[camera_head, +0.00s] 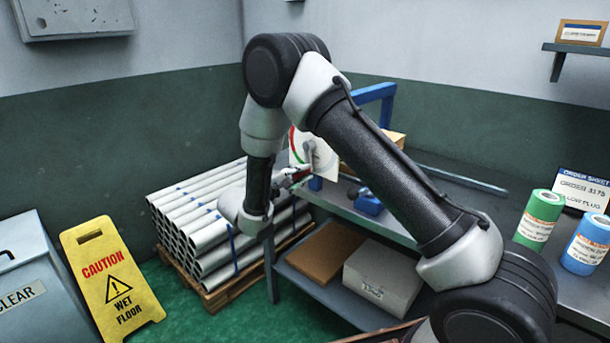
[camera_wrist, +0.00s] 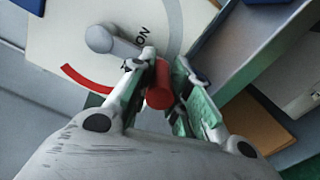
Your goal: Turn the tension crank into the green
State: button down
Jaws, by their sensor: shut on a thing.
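The tension crank (camera_wrist: 112,42) is a grey arm on a round hub, in front of a white dial plate (camera_wrist: 60,30) with a red arc, a grey arc and lettering ending in "ION". Its red handle (camera_wrist: 159,86) sits between my gripper's fingers (camera_wrist: 157,92), which are shut on it. In the head view the dial plate (camera_head: 326,162) shows beyond my arm, with a red and a green stretch on its left edge. My gripper (camera_head: 293,178) is in front of it, small and partly hidden there. I cannot tell where on the scale the crank points.
A blue frame (camera_head: 375,92) rises behind my arm from a grey bench. A blue object (camera_head: 368,202) lies on the bench. A stack of pale tubes (camera_head: 205,215) on a pallet stands at left, with a yellow wet-floor sign (camera_head: 110,280) nearer. Green and blue canisters stand at right.

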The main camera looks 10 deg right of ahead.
jog(key=shift+w+a+r+m, duration=0.2)
jog(key=shift+w+a+m, duration=0.4)
jog(key=shift+m, duration=0.7)
jog(key=shift+w+a+r+m, duration=0.2)
jog(key=shift+w+a+m, duration=0.2)
jog(key=shift+w+m, duration=0.65)
jog(key=shift+w+a+r+m, duration=0.2)
jog(key=shift+w+a+m, duration=0.25)
jog(key=shift+m, duration=1.1)
jog(key=shift+a, duration=0.1)
